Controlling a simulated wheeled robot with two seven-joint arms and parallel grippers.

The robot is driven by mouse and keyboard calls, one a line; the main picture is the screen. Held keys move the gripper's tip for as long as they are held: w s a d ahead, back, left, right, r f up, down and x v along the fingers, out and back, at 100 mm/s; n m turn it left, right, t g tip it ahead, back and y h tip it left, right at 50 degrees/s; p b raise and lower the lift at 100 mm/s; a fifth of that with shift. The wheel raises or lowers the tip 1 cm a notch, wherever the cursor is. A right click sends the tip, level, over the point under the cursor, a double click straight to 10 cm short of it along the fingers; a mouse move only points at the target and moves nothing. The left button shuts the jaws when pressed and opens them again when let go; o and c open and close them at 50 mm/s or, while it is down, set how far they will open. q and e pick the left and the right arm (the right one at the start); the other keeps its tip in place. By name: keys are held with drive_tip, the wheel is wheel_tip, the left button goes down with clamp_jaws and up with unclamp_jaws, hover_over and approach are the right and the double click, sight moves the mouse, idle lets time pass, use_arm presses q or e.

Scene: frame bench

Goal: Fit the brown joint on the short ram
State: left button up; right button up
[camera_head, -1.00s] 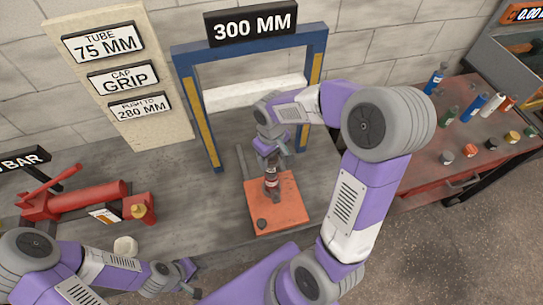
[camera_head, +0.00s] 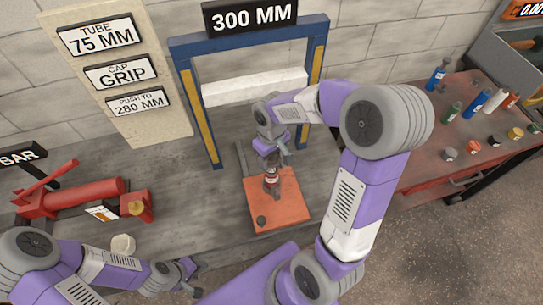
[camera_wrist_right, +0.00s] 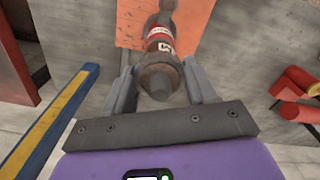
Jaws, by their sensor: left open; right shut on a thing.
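The short ram (camera_head: 271,178) is a small red cylinder with a pale label, standing upright on the orange plate (camera_head: 290,205). It also shows in the right wrist view (camera_wrist_right: 160,42). My right gripper (camera_head: 270,150) is above the ram, its fingers shut on a brownish round piece with a grey stub, which looks like the brown joint (camera_wrist_right: 158,80). The joint lines up with the ram's top in the right wrist view; whether it is fully seated I cannot tell. My left gripper (camera_head: 192,276) is open and empty at the lower left, away from the ram.
A blue press frame (camera_head: 180,65) with yellow strips and a white crossbeam stands behind the plate. A red hand pump (camera_head: 85,197) lies at left, with a pale round piece (camera_head: 122,245) nearer. A red cart (camera_head: 440,165) at right holds bottles and caps.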

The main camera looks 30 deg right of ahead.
drive_tip(key=shift+f+b, duration=0.4)
drive_tip(key=shift+f, duration=0.15)
drive_tip(key=o, duration=1.4)
drive_tip(key=shift+r, duration=0.1)
wheel_tip(320, 180, up, 8)
drive_tip(key=shift+f+p, duration=0.25)
drive_tip(key=shift+p, duration=0.75)
